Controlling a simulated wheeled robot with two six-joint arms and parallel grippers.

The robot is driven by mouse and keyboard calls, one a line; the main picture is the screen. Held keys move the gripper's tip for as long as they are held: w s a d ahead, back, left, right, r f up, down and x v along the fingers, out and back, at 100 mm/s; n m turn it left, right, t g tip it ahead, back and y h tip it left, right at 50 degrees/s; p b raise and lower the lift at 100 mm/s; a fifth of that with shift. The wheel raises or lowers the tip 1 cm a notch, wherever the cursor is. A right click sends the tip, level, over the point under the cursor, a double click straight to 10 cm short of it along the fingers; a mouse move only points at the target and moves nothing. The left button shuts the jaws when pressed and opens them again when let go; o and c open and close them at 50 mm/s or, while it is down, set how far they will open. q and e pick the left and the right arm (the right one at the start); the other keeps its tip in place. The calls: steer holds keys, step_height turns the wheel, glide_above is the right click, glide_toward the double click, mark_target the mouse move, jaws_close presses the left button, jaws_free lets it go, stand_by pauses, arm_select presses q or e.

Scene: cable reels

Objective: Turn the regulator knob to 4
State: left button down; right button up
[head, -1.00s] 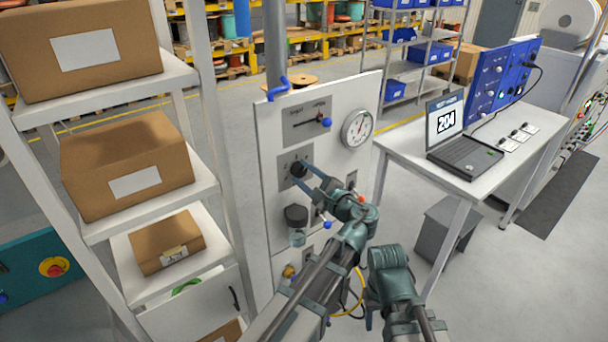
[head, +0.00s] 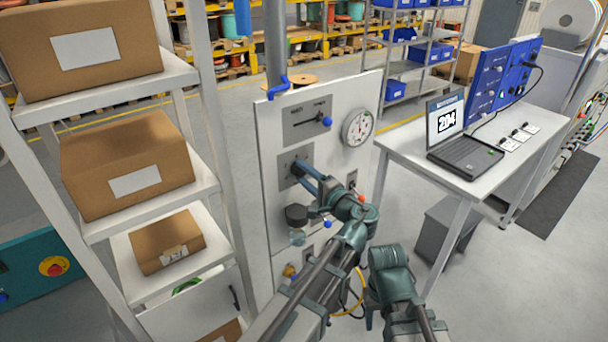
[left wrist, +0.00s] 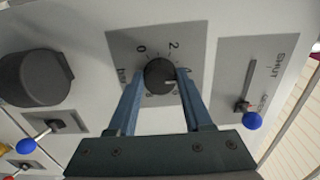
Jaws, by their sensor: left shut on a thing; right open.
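The black regulator knob (left wrist: 160,75) sits on a grey plate (left wrist: 118,48) with printed numbers; 0 and 2 are readable. A white pointer mark shows on the knob's lower right side, near a figure partly hidden by a finger. In the head view the knob (head: 298,170) is small beside the fingers. My left gripper (left wrist: 160,78) has one blue finger on each side of the knob and is shut on it. My right gripper (head: 368,318) shows only in part, low in the head view, open and away from the panel.
A round gauge (head: 358,127) and a blue-tipped lever (head: 326,121) are above the knob. A black cap (head: 296,214) and small toggles are below. A shelf with boxes (head: 128,165) stands left; a table with a laptop (head: 464,152) stands right.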

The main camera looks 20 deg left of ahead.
arm_select(q)
steer(key=shift+f, duration=0.1)
stand_by(0.3)
steer(key=shift+c, duration=1.6)
jaws_free()
steer(key=shift+s+d, duration=0.1)
steer(key=shift+s, duration=0.05)
